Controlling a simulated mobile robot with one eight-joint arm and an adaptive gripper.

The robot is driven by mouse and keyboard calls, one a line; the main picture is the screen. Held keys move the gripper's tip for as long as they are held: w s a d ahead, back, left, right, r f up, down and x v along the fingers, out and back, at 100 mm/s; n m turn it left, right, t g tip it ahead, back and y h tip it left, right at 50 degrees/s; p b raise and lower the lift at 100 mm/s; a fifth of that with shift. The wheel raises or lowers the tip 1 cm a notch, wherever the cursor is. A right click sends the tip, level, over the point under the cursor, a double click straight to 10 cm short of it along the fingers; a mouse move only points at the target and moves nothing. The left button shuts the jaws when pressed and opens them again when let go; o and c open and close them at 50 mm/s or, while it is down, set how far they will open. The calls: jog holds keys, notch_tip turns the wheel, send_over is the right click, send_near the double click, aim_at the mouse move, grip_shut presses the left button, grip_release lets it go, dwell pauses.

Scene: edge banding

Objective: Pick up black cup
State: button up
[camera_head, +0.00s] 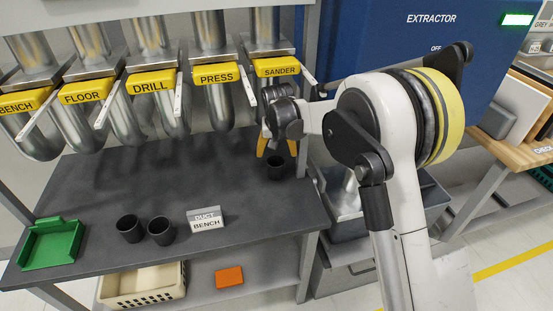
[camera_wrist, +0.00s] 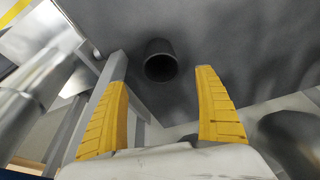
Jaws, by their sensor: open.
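A black cup (camera_head: 276,168) stands upright on the dark bench at its right end, below the SANDER duct. It also shows in the wrist view (camera_wrist: 160,62), beyond and between my fingertips. My gripper (camera_head: 277,148) is open, its yellow fingers pointing down just above the cup in the head view. In the wrist view the fingers (camera_wrist: 160,85) are spread wide with nothing between them, and the cup appears apart from them. Two more black cups, one at the left (camera_head: 130,229) and one beside it (camera_head: 161,231), stand near the bench's front edge.
The dark bench (camera_head: 95,190) has clear room in its middle. A DUCT BENCH sign (camera_head: 206,219) and a green tray (camera_head: 50,243) stand along the front. Metal ducts with yellow labels (camera_head: 217,73) hang above. A cream basket (camera_head: 142,286) and orange block (camera_head: 229,276) sit on the lower shelf.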

aim_at(276, 160)
jog(key=b+x, duration=0.2)
jog(key=x, duration=0.3)
jog(key=shift+a+f, duration=0.1)
jog(key=shift+f, duration=0.2)
jog(key=b+x, duration=0.3)
jog(key=x, duration=0.2)
jog(key=shift+w+f, duration=0.25)
jog(key=shift+f, duration=0.1)
jog(key=shift+r, duration=0.15)
jog(key=c, duration=1.3)
